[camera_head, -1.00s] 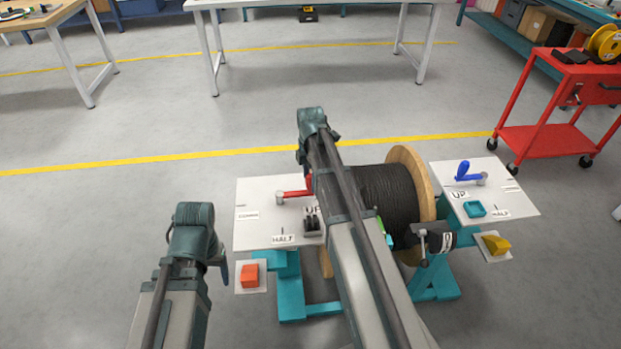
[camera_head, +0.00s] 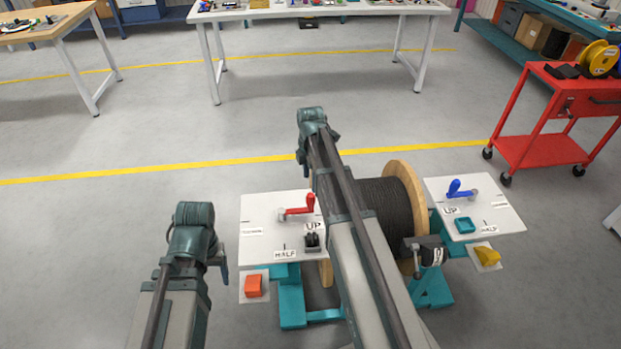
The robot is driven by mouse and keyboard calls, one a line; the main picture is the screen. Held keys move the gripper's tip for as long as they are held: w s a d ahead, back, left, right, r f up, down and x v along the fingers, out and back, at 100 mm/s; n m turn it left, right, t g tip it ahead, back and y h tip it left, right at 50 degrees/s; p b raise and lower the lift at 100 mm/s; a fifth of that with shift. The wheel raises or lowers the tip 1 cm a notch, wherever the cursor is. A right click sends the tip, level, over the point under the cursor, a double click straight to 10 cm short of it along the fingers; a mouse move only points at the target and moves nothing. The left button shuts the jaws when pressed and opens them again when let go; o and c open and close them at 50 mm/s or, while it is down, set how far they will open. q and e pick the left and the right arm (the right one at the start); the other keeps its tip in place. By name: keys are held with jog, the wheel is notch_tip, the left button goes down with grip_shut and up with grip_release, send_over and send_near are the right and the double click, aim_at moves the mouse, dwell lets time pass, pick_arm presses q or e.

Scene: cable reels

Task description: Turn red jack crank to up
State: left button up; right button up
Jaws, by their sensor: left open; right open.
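The red crank (camera_head: 297,211) is on the white left panel (camera_head: 262,212) of the reel stand. HALF and another label are also on this panel. My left gripper (camera_head: 221,264) is at the end of the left arm, left of the panel, with its fingers mostly hidden. My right gripper (camera_head: 312,150) is above and beyond the red crank in the picture, its fingers hidden by the arm. Neither gripper touches the crank.
A black cable reel (camera_head: 385,205) stands between the panels, partly behind my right arm. The right panel (camera_head: 500,205) carries a blue crank (camera_head: 460,190). An orange block (camera_head: 253,287) and a yellow block (camera_head: 487,256) are in front. A red cart (camera_head: 540,150) stands right. Floor at left is clear.

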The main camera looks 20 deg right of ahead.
notch_tip(320, 180, up, 5)
jog(key=p, duration=0.3)
jog(key=shift+f+p, duration=0.15)
jog(key=shift+p, duration=0.15)
jog(key=shift+a, duration=0.1)
jog(key=s+a+r+m+h+p, duration=0.1)
jog(key=s+a+r+m+p, duration=0.2)
jog(key=s+a+m, duration=1.1)
jog(key=s+a, duration=0.7)
jog(key=a, duration=0.1)
jog(key=shift+s+a, duration=0.2)
jog(key=shift+a, duration=0.2)
